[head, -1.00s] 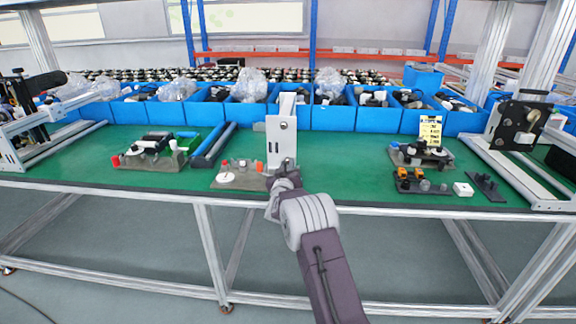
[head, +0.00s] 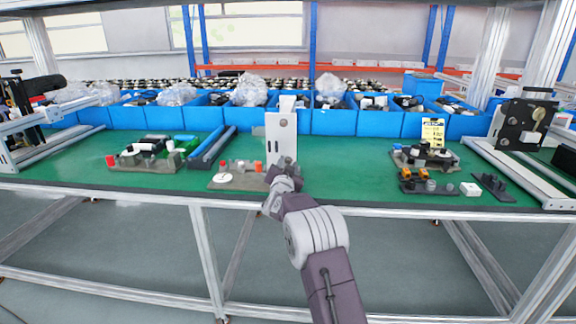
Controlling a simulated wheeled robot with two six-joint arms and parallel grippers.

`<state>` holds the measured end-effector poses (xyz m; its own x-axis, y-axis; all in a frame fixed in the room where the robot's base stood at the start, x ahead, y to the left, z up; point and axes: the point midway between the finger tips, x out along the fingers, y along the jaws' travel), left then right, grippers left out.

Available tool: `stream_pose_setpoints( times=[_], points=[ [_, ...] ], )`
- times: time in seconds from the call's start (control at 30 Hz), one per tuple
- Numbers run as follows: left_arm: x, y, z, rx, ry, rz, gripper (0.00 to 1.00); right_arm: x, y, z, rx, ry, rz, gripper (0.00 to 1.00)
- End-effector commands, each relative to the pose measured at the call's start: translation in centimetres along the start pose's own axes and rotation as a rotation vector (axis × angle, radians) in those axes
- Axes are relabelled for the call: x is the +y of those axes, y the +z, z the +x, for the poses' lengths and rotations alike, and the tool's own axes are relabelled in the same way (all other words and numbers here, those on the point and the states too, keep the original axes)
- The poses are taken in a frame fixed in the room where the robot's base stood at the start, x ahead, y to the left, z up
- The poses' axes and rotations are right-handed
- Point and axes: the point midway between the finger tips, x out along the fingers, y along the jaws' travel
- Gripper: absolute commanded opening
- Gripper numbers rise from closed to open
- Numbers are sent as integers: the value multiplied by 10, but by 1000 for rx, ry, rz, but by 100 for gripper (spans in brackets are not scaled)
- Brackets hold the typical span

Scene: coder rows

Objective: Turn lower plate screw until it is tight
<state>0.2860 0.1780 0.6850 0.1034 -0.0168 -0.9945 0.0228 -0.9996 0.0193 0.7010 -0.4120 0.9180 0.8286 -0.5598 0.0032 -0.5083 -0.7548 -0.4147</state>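A pale grey upright plate (head: 281,136) stands near the front edge of the green table. A dark round spot, perhaps a screw or hole, shows on its upper part. No lower screw can be made out. My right gripper (head: 281,176) is at the foot of the plate, in front of it and very close. Whether it touches is unclear. Its fingers are too small and hidden to tell open from shut. My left gripper is not in view.
A grey fixture with a white disc (head: 224,178) lies just left of the plate. Another fixture (head: 150,152) stands farther left, and small parts (head: 428,186) lie right. Blue bins (head: 333,121) line the back.

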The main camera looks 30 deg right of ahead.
Motion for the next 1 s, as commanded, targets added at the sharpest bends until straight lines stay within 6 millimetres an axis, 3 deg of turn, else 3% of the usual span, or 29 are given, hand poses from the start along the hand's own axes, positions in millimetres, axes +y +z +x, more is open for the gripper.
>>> stream_pose_setpoints(
  times=[0.23,0.33,0.8,1.0],
  points=[
    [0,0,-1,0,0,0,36,0,0,0,0,0,-5,35],
    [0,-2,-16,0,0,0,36,-2,-5,0,-2,2,-71,35],
    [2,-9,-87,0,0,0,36,-3,-6,0,-3,0,-667,35],
    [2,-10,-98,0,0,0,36,0,-1,0,-1,0,-848,35]
  ],
)
